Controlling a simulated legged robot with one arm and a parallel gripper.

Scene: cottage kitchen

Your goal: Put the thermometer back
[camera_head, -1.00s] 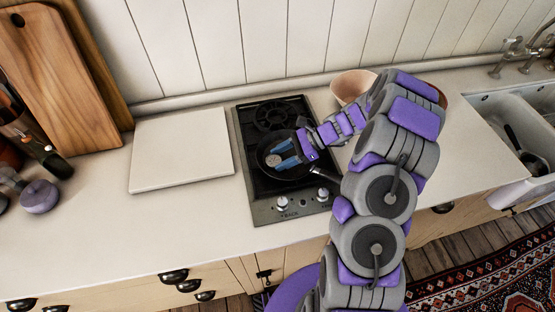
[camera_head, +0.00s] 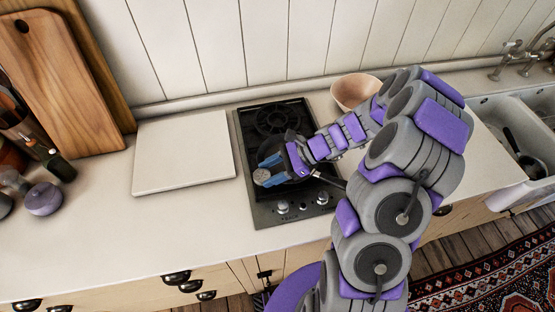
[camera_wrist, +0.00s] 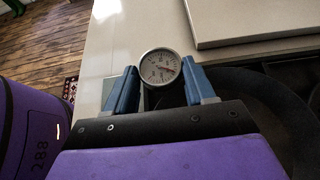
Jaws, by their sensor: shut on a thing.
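The thermometer (camera_wrist: 160,67) is a small round dial with a pale face, a metal rim and a red needle. My gripper (camera_wrist: 163,88) is shut on it, with a blue finger on each side of the dial. In the head view my gripper (camera_head: 268,171) is over the left part of the stove, and the thermometer (camera_head: 261,176) shows as a pale disc at the fingertips. A dark pan (camera_head: 290,186) lies under the gripper on the stove, mostly hidden by it. In the wrist view the pan (camera_wrist: 262,112) is below and to the right.
The black two-burner stove (camera_head: 262,212) is set in the pale counter (camera_head: 110,228). A white board (camera_head: 183,152) lies left of it. A peach bowl (camera_head: 355,90) stands behind my arm. Wooden boards (camera_head: 70,100) and bottles are at the far left. The front counter is clear.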

